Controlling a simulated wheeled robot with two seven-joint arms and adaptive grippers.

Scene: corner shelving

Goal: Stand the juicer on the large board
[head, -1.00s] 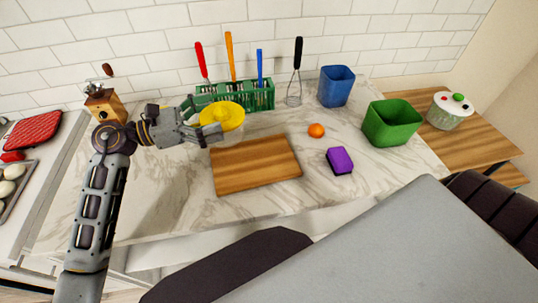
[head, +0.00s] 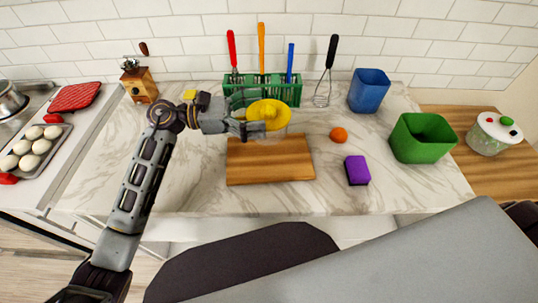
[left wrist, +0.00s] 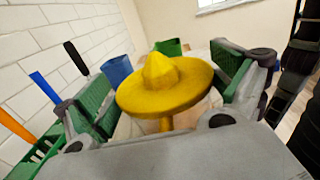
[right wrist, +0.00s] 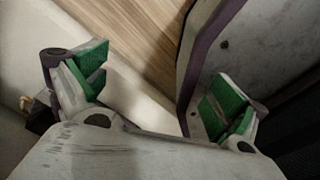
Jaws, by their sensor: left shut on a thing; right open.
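The juicer (head: 270,111) has a wide yellow top with a pointed cone. Its lower part looks clear and is hard to make out. My left gripper (head: 255,121) is shut on it and holds it upright at the back edge of the large wooden board (head: 270,166). I cannot tell whether its base touches the board. In the left wrist view the juicer (left wrist: 165,90) sits between the two green-padded fingers. My right gripper (right wrist: 160,95) is open and empty in the right wrist view, away from the counter objects.
A green rack (head: 290,92) with utensils stands close behind the juicer. An orange (head: 338,135) and a purple block (head: 357,170) lie right of the board. Blue (head: 369,92) and green (head: 422,140) bins stand farther right. A wooden grinder (head: 139,83) is at the back left.

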